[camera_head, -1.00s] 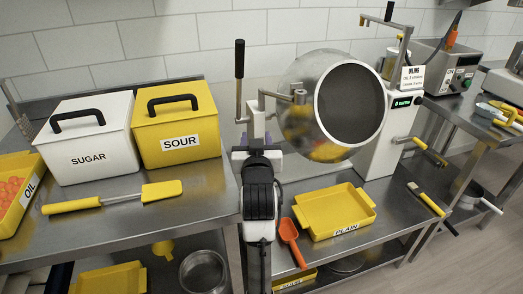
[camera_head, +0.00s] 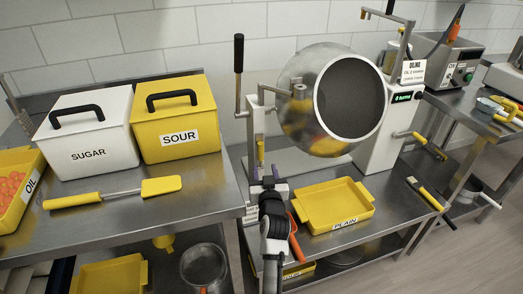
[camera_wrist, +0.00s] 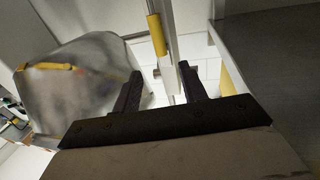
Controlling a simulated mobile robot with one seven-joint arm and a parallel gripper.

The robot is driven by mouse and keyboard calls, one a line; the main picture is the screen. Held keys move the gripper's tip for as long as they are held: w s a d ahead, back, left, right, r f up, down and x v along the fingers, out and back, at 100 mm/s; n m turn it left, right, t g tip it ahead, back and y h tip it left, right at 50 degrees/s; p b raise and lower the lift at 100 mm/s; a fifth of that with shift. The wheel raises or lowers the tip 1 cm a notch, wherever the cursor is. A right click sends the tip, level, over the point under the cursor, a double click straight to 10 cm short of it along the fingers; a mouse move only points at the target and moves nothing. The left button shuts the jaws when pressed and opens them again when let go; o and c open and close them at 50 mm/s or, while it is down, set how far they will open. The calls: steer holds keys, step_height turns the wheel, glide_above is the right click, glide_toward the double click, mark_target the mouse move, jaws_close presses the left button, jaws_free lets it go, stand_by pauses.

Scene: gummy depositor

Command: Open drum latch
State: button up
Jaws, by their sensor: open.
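The steel drum (camera_head: 300,100) with its dark round mouth (camera_head: 349,97) hangs in its stand on the lower counter; it is also large at left in the wrist view (camera_wrist: 80,85). A pale upright post at the drum's left bears a small yellow piece (camera_head: 260,152), which I take for the latch. It shows at upper middle in the wrist view (camera_wrist: 156,35). My gripper (camera_head: 268,181) is just below this post. In the wrist view my gripper (camera_wrist: 160,72) is open, the post lying beyond and between its fingertips, with no visible contact.
A black-handled lever (camera_head: 239,55) stands left of the drum. A yellow PLAIN tray (camera_head: 337,205) and an orange scoop (camera_head: 294,238) lie close to my arm's right. The left table (camera_head: 130,215) edge is close on the left, bearing SUGAR (camera_head: 88,130) and SOUR (camera_head: 177,118) boxes.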

mark_target(261, 149)
steer(key=w, duration=0.3)
steer(key=w+p, duration=0.1)
steer(key=w, duration=0.2)
steer(key=w+a+p, duration=0.1)
steer(key=w, duration=0.3)
steer(key=shift+w+a, duration=0.1)
jaws_close()
